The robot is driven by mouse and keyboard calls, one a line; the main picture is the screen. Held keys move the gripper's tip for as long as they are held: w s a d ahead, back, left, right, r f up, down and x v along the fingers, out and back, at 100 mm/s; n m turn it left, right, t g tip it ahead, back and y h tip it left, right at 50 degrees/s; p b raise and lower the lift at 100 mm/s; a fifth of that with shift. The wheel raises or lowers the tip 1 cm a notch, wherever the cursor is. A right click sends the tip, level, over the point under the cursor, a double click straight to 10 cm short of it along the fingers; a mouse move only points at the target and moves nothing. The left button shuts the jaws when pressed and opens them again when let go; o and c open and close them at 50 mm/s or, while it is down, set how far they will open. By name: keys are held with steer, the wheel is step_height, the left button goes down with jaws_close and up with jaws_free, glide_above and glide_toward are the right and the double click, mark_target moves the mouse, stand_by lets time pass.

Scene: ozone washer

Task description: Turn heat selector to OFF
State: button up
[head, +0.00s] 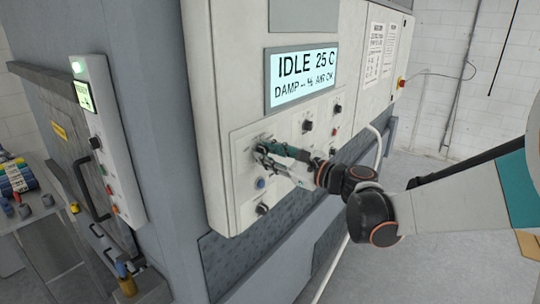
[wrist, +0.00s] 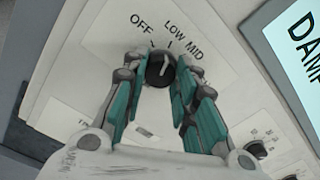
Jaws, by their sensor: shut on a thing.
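The heat selector is a round black knob (wrist: 160,68) with a white mark, on a white plate (wrist: 112,38) marked OFF, LOW, MID and a further label partly hidden by a finger. OFF is at the knob's upper left, LOW and MID at its upper right. The white mark is short and slanted; I cannot tell exactly which label it points to. My gripper (wrist: 160,72) has its teal and grey fingers on both sides of the knob, shut on it. In the head view my gripper (head: 266,150) is against the white control panel (head: 228,110) and hides the knob.
Above is a display (head: 301,76) reading IDLE 25 C, DAMP and AIR OK. A blue button (head: 261,183) and a black knob (head: 262,208) sit just below my gripper; other knobs (head: 307,125) are to the right.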

steer(key=shift+f+n, duration=0.1)
steer(key=shift+n, duration=0.2)
steer(key=n+b, duration=0.1)
steer(key=n, duration=0.2)
steer(key=shift+n+b, duration=0.3)
steer(key=shift+b, duration=0.05)
steer(key=shift+n+b, duration=0.5)
steer(key=shift+n, duration=1.4)
steer(key=o, duration=1.1)
steer(key=v, duration=1.2)
